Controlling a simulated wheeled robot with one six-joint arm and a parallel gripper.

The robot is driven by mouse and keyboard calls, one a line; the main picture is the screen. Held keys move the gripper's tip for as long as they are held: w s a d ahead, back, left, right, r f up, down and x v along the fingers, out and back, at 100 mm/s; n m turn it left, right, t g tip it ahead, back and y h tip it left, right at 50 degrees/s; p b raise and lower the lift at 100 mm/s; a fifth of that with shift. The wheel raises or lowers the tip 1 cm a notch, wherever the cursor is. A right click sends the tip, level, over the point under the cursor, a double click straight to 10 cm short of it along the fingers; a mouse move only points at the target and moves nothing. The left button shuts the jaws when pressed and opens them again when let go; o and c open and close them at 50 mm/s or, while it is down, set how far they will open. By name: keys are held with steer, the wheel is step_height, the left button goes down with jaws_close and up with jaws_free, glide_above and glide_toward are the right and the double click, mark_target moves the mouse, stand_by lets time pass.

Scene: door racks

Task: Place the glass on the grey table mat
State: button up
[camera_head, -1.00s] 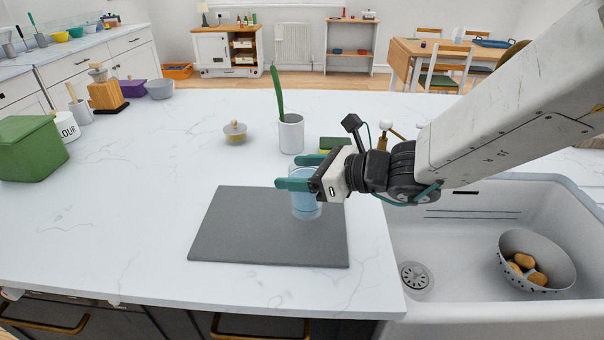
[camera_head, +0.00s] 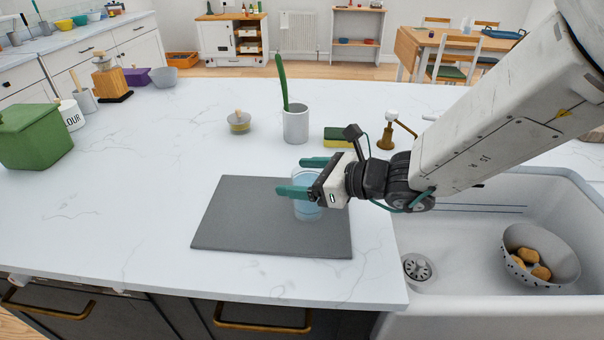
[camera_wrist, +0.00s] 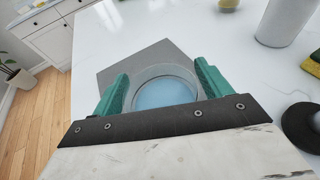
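The glass (camera_head: 307,209) is clear with a pale blue tint. In the head view it is upright over the right part of the grey mat (camera_head: 240,225); whether its base touches the mat I cannot tell. My gripper (camera_head: 297,177) reaches in from the right, its green fingers on either side of the glass near the rim. In the wrist view the glass (camera_wrist: 165,93) sits between the two fingers (camera_wrist: 160,88), which appear to press on its sides. The mat (camera_wrist: 150,55) shows beyond it. The gripper hides part of the glass's upper side.
Behind the mat stand a white pot (camera_head: 296,125) with a green utensil, a small lidded jar (camera_head: 239,122), a sponge (camera_head: 338,137) and a brass soap dispenser (camera_head: 387,138). The sink (camera_head: 470,260) with a colander (camera_head: 540,262) is at right. The counter left of the mat is clear.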

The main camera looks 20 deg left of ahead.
steer(key=shift+r, duration=0.15)
steer(key=shift+d+r, duration=0.1)
steer(key=shift+d, duration=0.2)
steer(key=v, duration=1.1)
steer(key=shift+s+d, duration=0.15)
steer(key=shift+r, duration=0.1)
steer(key=s+d+r+n+g+h, duration=0.3)
steer(key=s+d+n+h, duration=0.1)
steer(key=s+d+n, duration=0.5)
steer(key=s+d+n+t+h, duration=0.1)
steer(key=s+d+n+h, duration=0.3)
steer(key=d, duration=0.6)
steer(key=s+d+r+n+t+h, duration=0.1)
steer(key=s+d+n+h, duration=0.3)
steer(key=d, duration=0.7)
steer(key=n+h, duration=0.2)
steer(key=shift+d+n, duration=0.2)
steer(key=shift+n, duration=0.2)
steer(key=shift+r, duration=0.1)
